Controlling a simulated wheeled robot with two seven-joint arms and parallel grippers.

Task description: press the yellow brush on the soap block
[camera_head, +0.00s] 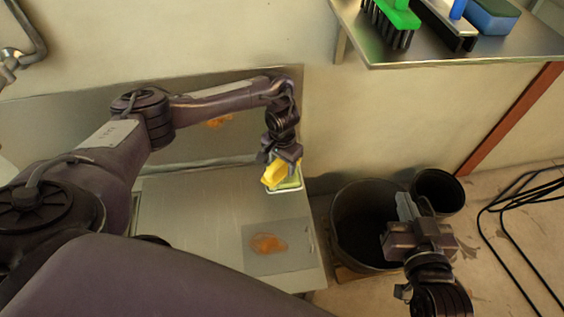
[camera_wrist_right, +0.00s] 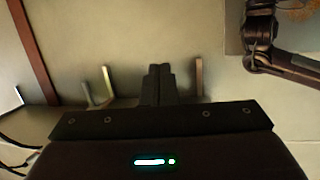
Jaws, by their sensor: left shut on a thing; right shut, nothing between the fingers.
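The yellow brush (camera_head: 273,174) is held in my left gripper (camera_head: 281,164), which is shut on it above the back right part of the metal table. The soap block (camera_head: 291,182) shows as a greenish patch in a pale-rimmed dish, right under and beside the brush. The brush hides part of it, and I cannot tell whether the two touch. My right gripper (camera_head: 405,207) is shut and empty, over the dark bins to the right of the table. Its closed fingers also show in the right wrist view (camera_wrist_right: 160,82).
The metal table (camera_head: 190,215) has a grey mat (camera_head: 300,258) with an orange stain (camera_head: 268,244). A shelf (camera_head: 440,50) at the upper right holds a green brush (camera_head: 396,15), another brush and a blue sponge (camera_head: 490,18). A large dark bin (camera_head: 350,225) and black cables (camera_head: 515,215) stand right.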

